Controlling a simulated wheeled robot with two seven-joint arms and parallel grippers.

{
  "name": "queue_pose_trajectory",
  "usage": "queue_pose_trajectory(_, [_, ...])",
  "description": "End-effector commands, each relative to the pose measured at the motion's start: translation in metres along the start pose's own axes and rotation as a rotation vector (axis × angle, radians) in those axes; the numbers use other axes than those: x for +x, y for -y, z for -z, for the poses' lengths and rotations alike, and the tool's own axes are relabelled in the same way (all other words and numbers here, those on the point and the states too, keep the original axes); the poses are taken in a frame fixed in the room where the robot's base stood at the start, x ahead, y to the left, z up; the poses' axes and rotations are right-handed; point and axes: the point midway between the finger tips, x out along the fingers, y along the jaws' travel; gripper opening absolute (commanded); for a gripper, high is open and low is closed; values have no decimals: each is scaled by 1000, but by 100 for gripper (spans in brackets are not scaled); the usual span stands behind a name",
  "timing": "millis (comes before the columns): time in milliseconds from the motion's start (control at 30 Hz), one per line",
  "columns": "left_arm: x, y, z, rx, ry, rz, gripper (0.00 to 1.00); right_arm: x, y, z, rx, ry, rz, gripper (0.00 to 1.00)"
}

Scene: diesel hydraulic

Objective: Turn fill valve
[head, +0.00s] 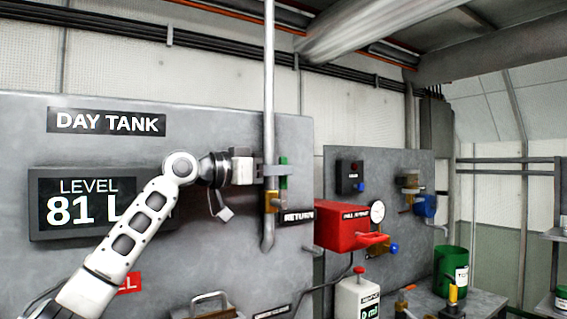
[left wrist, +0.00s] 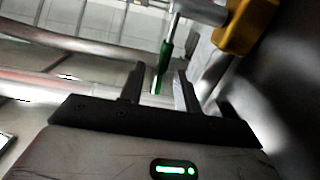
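A brass valve (head: 272,201) sits on a vertical pipe beside the RETURN label, with a green lever handle (head: 283,168) standing upright above it. My left gripper (head: 274,171) is at this handle. In the left wrist view its fingers (left wrist: 160,88) are apart, with the green handle (left wrist: 164,62) between them and visible gaps on both sides. The brass valve body (left wrist: 248,25) shows at the upper right there. A red label (head: 129,283) ending in "LL" is partly covered by my left arm, and no valve beside it is clearly visible. My right gripper is not in view.
The DAY TANK panel (head: 106,121) carries a level display (head: 78,203) reading 81, partly hidden by my arm. To the right are a red box (head: 340,226) with a gauge, a second panel (head: 405,165) with valves, and a green container (head: 450,268) on a bench.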

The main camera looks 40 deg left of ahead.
Motion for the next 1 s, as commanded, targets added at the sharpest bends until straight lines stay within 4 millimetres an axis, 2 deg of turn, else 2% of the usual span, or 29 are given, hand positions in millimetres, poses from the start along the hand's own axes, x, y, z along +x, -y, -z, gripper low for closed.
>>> queue_pose_trajectory(200, [19, 0, 1, -1, -1, 0, 33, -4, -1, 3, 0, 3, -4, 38])
queue_pose_trajectory(467, [20, 0, 0, 0, -2, 1, 33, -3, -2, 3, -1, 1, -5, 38])
queue_pose_trajectory(600, [20, 0, 0, 0, -1, 1, 0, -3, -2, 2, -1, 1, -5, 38])
queue_pose_trajectory(833, [22, 0, 1, -1, 16, 0, 0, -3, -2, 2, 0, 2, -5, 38])
queue_pose_trajectory(1000, [32, -1, 2, -1, 138, -3, 0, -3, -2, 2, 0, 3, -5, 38])
